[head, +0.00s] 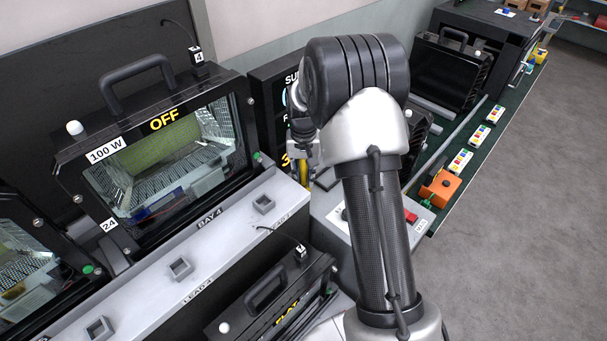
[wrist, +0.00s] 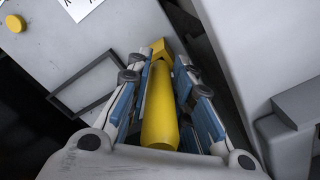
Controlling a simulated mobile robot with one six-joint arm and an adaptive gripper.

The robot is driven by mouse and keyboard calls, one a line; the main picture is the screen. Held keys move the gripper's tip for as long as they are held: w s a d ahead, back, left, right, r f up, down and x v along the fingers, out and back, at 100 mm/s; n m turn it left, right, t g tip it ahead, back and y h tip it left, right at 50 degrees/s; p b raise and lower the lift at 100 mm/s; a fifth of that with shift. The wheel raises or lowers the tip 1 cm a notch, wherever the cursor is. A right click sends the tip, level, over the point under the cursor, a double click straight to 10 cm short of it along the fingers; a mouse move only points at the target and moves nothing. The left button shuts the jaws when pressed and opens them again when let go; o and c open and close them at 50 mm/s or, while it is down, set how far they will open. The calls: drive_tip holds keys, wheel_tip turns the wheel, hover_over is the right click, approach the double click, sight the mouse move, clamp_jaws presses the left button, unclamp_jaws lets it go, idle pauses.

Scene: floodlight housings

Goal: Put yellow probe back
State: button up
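The yellow probe (wrist: 161,112) lies lengthwise between the two blue-padded fingers of my gripper (wrist: 166,80) in the wrist view. The fingers flank it closely on both sides, and my gripper looks shut on it. Its far end has a wider yellow block. In the head view only a small yellow part of the probe (head: 303,169) shows, beside my gripper (head: 302,160), which my arm largely hides. I cannot tell whether the probe's far end touches anything.
A grey panel (wrist: 60,60) with a black square outline and a yellow round knob (wrist: 15,23) lies left in the wrist view. The head view shows a floodlight marked OFF (head: 165,150), a grey rail (head: 215,240) with square sockets, and an orange box (head: 440,188). Open floor lies right.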

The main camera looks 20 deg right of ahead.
drive_tip(key=o, duration=0.3)
